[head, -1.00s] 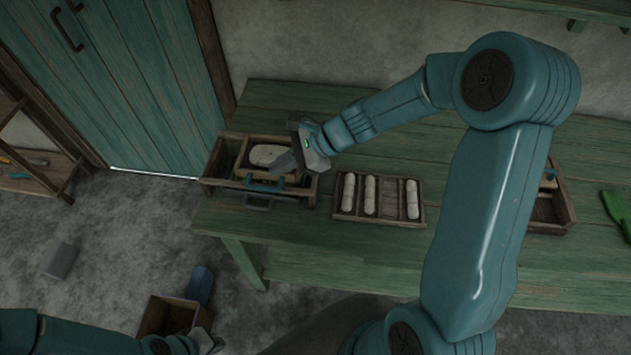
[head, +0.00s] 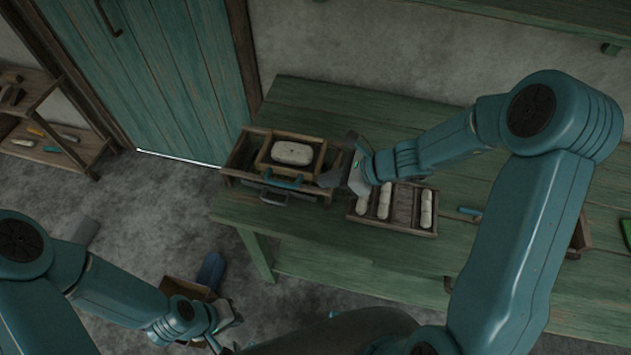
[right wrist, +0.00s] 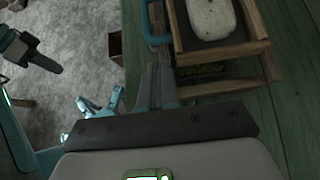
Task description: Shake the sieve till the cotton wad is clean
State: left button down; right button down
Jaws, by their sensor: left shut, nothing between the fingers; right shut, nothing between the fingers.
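The cotton wad (head: 292,153), pale and oblong, lies in the small wooden sieve (head: 318,160). The sieve sits on a larger open wooden box (head: 238,160) at the left end of the green table. A teal handle (head: 283,182) is at its front. In the right wrist view, the wad (right wrist: 210,18) looks pale with faint specks. My right gripper (head: 328,179) is shut and empty, just right of the sieve. My left gripper (head: 232,318) is shut and empty, low over the floor.
A divided wooden tray (head: 400,207) with several white rolls stands right of the box, close to my right gripper. Another tray (head: 580,236) is farther right, partly behind my arm. A floor crate (head: 185,288) stands near my left gripper. The table's back is clear.

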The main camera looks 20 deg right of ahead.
aim_at(313, 190)
jog(key=shift+x, duration=2.4)
jog(key=shift+w, duration=0.1)
jog(key=w+a+b, duration=0.2)
jog(key=a, duration=0.1)
jog(key=w+a, duration=0.1)
jog(key=shift+a+f+b, duration=0.15)
jog(key=shift+a+b, duration=0.15)
jog(key=shift+b, duration=0.1)
jog(key=shift+a, duration=0.15)
jog(key=shift+r, duration=0.2)
